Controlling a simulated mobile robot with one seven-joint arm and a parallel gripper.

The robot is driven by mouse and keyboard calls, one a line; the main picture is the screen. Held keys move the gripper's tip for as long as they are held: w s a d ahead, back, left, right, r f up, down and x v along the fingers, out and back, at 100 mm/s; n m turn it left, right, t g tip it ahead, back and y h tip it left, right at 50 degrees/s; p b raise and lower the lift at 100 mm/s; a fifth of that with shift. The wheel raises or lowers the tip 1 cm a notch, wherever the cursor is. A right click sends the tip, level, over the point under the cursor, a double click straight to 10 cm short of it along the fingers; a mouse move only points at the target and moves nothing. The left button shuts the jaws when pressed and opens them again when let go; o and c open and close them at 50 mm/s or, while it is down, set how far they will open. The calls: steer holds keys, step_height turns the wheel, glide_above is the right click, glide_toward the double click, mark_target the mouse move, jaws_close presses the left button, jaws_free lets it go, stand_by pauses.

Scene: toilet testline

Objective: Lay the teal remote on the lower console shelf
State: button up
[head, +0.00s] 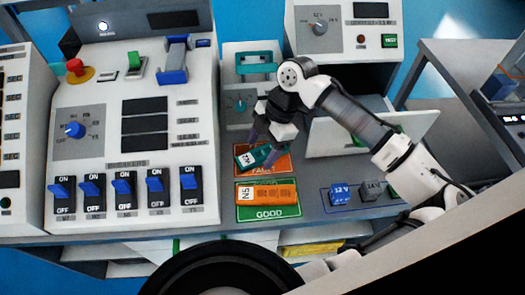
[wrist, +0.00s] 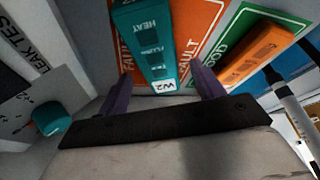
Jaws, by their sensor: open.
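The teal remote (head: 253,157) lies on the orange FAULT mat (head: 283,166). In the wrist view the teal remote (wrist: 147,42) shows its W2 label end towards me, with the orange mat (wrist: 200,22) around it. My gripper (head: 263,146) is over the remote from above. In the wrist view my gripper (wrist: 163,76) is open, with one purple finger on each side of the remote's near end. I cannot tell whether the fingers touch it. Light shelf surfaces (head: 128,250) show below the front edge of the bench; I cannot tell which is the lower console shelf.
An orange remote (head: 267,194) lies on the green GOOD mat (head: 245,212) just in front. A switch console (head: 185,130) stands to the left, a 12 V unit (head: 340,40) behind. Blue (head: 339,194) and dark (head: 370,190) blocks sit on the right. A teal knob (wrist: 52,118) is near my gripper.

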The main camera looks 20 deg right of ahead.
steer(key=shift+a+f, duration=0.2)
steer(key=shift+f, duration=0.25)
steer(key=c, duration=1.2)
steer(key=shift+r, duration=0.1)
